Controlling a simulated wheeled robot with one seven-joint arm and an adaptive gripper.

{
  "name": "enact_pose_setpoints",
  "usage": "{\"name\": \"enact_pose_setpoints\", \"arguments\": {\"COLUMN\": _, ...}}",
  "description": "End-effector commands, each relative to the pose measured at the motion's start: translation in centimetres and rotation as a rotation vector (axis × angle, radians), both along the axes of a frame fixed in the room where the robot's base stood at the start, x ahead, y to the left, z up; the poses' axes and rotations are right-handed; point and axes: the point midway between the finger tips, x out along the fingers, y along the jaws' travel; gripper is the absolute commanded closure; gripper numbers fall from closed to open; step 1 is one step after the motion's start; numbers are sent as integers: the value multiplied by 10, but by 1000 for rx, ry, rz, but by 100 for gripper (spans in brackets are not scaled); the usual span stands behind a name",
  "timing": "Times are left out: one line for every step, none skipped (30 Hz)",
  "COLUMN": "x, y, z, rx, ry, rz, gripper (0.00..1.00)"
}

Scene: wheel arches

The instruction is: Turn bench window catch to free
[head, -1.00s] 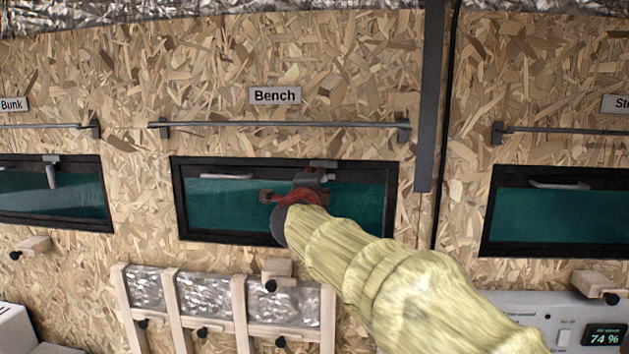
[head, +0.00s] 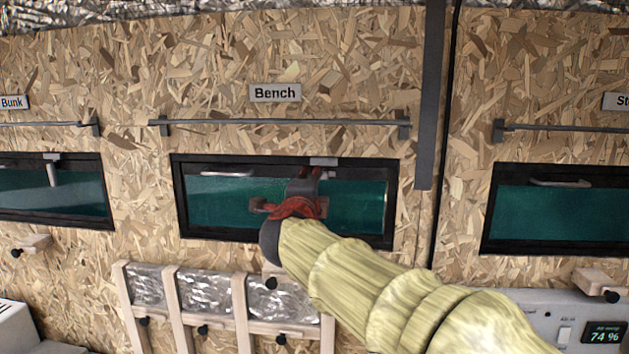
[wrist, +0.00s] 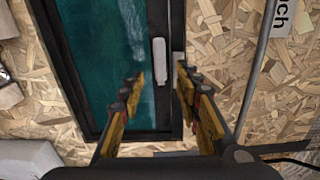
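The Bench window (head: 385,170) has a dark frame and teal glass. The grey mount of its catch (head: 323,161) shows at the top edge of the frame; my gripper hides what lies just below it. In the wrist view, a pale catch lever (wrist: 161,62) lies along the frame, beside a grey piece. My gripper (head: 303,182) is in front of the window, just below the mount. In the wrist view my gripper (wrist: 158,75) is open and empty, its fingertips on either side of the lever's lower end in the picture. I cannot tell whether they touch it.
A rail (head: 280,122) runs above the window, under the Bench label (head: 275,93). A slatted rack (head: 238,300) and wooden blocks with dark knobs are below. The Bunk window (head: 50,200) is left, with its lever (head: 52,172) hanging down. Another window (head: 560,215) is right.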

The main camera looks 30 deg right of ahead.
Motion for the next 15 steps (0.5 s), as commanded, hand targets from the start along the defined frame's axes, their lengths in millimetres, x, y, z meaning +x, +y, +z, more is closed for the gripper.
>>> {"name": "enact_pose_setpoints", "arguments": {"x": -9, "y": 7, "z": 1, "rx": 0, "ry": -1, "rz": 2, "gripper": 67}}
{"name": "enact_pose_setpoints", "arguments": {"x": -13, "y": 11, "z": 0, "rx": 0, "ry": -1, "rz": 3, "gripper": 67}}
{"name": "enact_pose_setpoints", "arguments": {"x": -20, "y": 15, "z": 1, "rx": 0, "ry": -1, "rz": 3, "gripper": 67}}
{"name": "enact_pose_setpoints", "arguments": {"x": -24, "y": 17, "z": 0, "rx": 0, "ry": 0, "rz": 2, "gripper": 67}}
{"name": "enact_pose_setpoints", "arguments": {"x": -27, "y": 20, "z": 0, "rx": 0, "ry": 0, "rz": 2, "gripper": 67}}
{"name": "enact_pose_setpoints", "arguments": {"x": -32, "y": 23, "z": 0, "rx": 1, "ry": -1, "rz": 3, "gripper": 67}}
{"name": "enact_pose_setpoints", "arguments": {"x": -35, "y": 25, "z": 0, "rx": 1, "ry": -1, "rz": 2, "gripper": 67}}
{"name": "enact_pose_setpoints", "arguments": {"x": -38, "y": 26, "z": -1, "rx": 0, "ry": 0, "rz": 1, "gripper": 67}}
{"name": "enact_pose_setpoints", "arguments": {"x": -41, "y": 28, "z": -1, "rx": 1, "ry": 1, "rz": 1, "gripper": 67}}
{"name": "enact_pose_setpoints", "arguments": {"x": -42, "y": 30, "z": -1, "rx": 1, "ry": 1, "rz": 1, "gripper": 67}}
{"name": "enact_pose_setpoints", "arguments": {"x": -44, "y": 31, "z": -1, "rx": 0, "ry": 0, "rz": 1, "gripper": 67}}
{"name": "enact_pose_setpoints", "arguments": {"x": -46, "y": 31, "z": 0, "rx": 0, "ry": 0, "rz": 1, "gripper": 67}}
{"name": "enact_pose_setpoints", "arguments": {"x": -46, "y": 32, "z": -1, "rx": 0, "ry": 0, "rz": 0, "gripper": 67}}
{"name": "enact_pose_setpoints", "arguments": {"x": -47, "y": 32, "z": -1, "rx": 0, "ry": 0, "rz": 0, "gripper": 67}}
{"name": "enact_pose_setpoints", "arguments": {"x": -47, "y": 32, "z": -1, "rx": 0, "ry": 1, "rz": -1, "gripper": 67}}
